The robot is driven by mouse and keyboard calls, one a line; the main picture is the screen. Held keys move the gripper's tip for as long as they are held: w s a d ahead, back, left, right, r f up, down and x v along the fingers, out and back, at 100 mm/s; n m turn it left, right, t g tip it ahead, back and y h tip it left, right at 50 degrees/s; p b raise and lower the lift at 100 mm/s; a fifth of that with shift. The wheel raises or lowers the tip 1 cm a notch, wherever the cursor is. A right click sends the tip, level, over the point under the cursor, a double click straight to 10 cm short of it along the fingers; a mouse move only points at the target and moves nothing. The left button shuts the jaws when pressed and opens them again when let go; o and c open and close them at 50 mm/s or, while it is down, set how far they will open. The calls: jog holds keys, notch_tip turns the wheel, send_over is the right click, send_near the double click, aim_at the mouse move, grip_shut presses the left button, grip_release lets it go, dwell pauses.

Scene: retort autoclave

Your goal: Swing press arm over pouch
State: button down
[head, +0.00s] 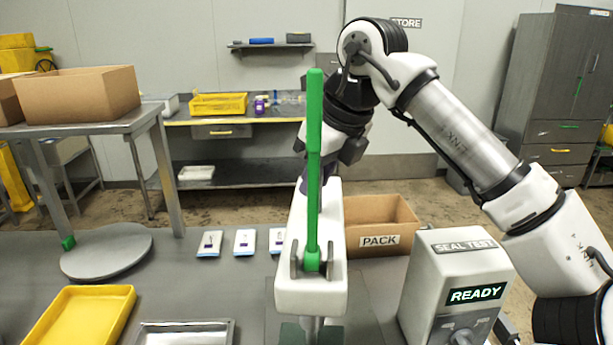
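The press (312,293) has a white arm and an upright green handle (314,160), and stands at the centre front in the head view. The white arm runs away from me, above a dark green patch (292,335) at the bottom edge. My gripper (308,182) points down behind the green handle, close to the far end of the white arm. Its fingertips are mostly hidden, so I cannot tell whether it touches the press. Several white pouches with dark marks, one of them here (244,242), lie in a row left of the press. No pouch shows under the press.
A seal tester (455,285) reading READY stands at the right. An open PACK box (400,215) sits behind the press. A yellow tray (80,318) and a metal tray (185,323) lie at front left. A round grey plate (107,250) lies left on the table.

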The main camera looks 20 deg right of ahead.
jog(key=shift+s+d, duration=0.2)
jog(key=shift+d, duration=0.2)
jog(key=shift+w+d+r, duration=0.1)
jog(key=shift+r, duration=0.1)
dwell(1.6)
jog(key=c, duration=1.3)
grip_release()
jog(key=shift+f, duration=0.1)
jog(key=shift+r+p, duration=0.35)
jog(key=shift+r, duration=0.1)
jog(key=p+v, duration=0.2)
jog(key=v, duration=0.2)
jog(key=p+v, duration=0.2)
jog(key=v, duration=0.2)
jog(key=p+v, duration=0.3)
jog(key=v, duration=0.2)
jog(key=shift+s+d+f, duration=0.1)
jog(key=shift+s, duration=0.2)
